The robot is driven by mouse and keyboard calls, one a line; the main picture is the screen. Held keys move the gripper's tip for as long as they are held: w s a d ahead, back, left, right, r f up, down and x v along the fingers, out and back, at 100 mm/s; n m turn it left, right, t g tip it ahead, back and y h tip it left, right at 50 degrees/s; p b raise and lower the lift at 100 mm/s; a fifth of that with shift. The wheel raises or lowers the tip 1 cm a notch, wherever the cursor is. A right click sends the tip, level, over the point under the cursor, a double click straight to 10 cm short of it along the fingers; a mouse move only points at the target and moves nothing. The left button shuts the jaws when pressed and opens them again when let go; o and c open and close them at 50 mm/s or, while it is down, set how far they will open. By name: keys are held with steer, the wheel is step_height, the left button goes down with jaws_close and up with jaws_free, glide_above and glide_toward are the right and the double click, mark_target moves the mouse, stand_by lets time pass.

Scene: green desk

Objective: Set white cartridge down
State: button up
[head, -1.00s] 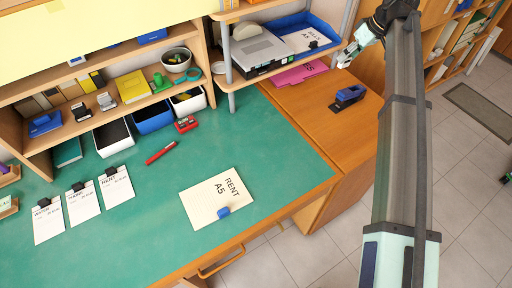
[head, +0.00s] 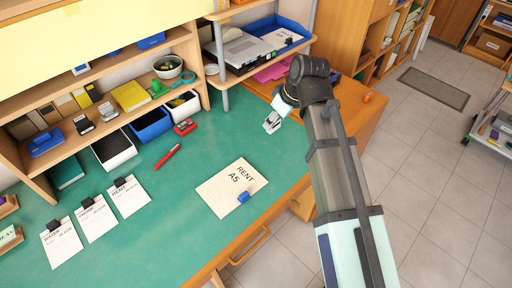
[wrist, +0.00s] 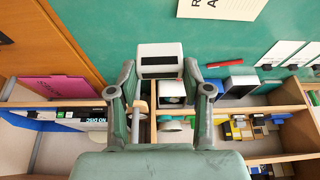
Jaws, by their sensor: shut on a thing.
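My gripper (wrist: 160,75) is shut on the white cartridge (wrist: 160,52), a small white block with a dark strip, held between the fingertips in the wrist view. In the head view my gripper (head: 272,122) and the cartridge (head: 271,124) appear above the back right part of the green desk (head: 205,160). The cartridge's height above the desk is hard to tell. My arm hides part of the desk's right side and the wooden top beside it.
A RENT A5 sheet (head: 222,190) with a blue object (head: 243,197) on it lies near the front edge. Bins and shelves (head: 152,122) line the back. Green surface between is clear.

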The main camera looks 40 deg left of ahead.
steer(key=shift+s+d+f, duration=0.1)
steer(key=shift+s+f, duration=0.2)
steer(key=shift+s, duration=0.05)
steer(key=shift+f, duration=0.35)
steer(key=f, duration=0.6)
steer(key=f+p, duration=0.1)
steer(key=f, duration=0.5)
steer(key=f+p, duration=0.1)
steer(key=f, duration=0.5)
steer(key=shift+w+f, duration=0.25)
steer(key=shift+f, duration=0.15)
steer(key=shift+f, duration=0.15)
steer(key=o, duration=0.9)
steer(key=shift+o, duration=0.2)
